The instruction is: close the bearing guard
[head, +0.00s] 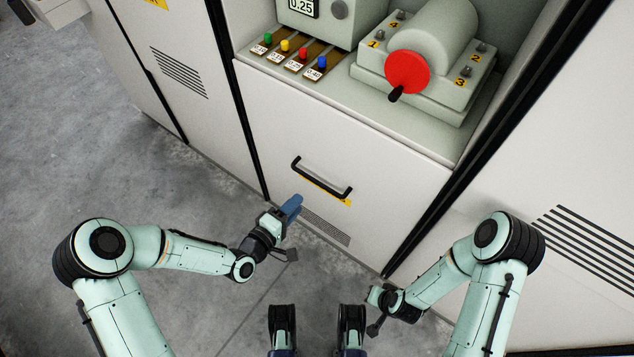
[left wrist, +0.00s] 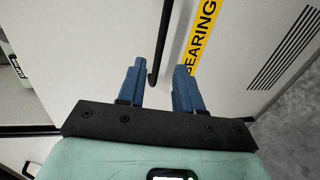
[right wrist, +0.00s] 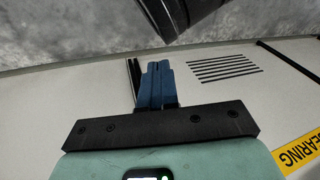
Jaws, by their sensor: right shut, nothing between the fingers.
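The bearing guard (head: 335,125) is a pale front panel below the open recess. It carries a black bar handle (head: 322,181) and a yellow label, readable as "BEARING" (left wrist: 203,38) in the left wrist view. My left gripper (head: 297,200) is just below the handle's left end. In the left wrist view its blue fingers are apart and the handle's end (left wrist: 153,78) appears between them; I cannot tell whether they touch. My right gripper (right wrist: 155,68) is shut and empty in its wrist view, facing pale panelling and a vent grille; its fingers are unclear in the head view.
Inside the recess is a grey bearing housing (head: 437,40) with a red disc (head: 407,72) and dark knob. Coloured pegs (head: 301,53) with labels stand beside it, near a grey box showing 0.25. Pale cabinets flank the guard. Grey concrete floor (head: 210,180) is free at left.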

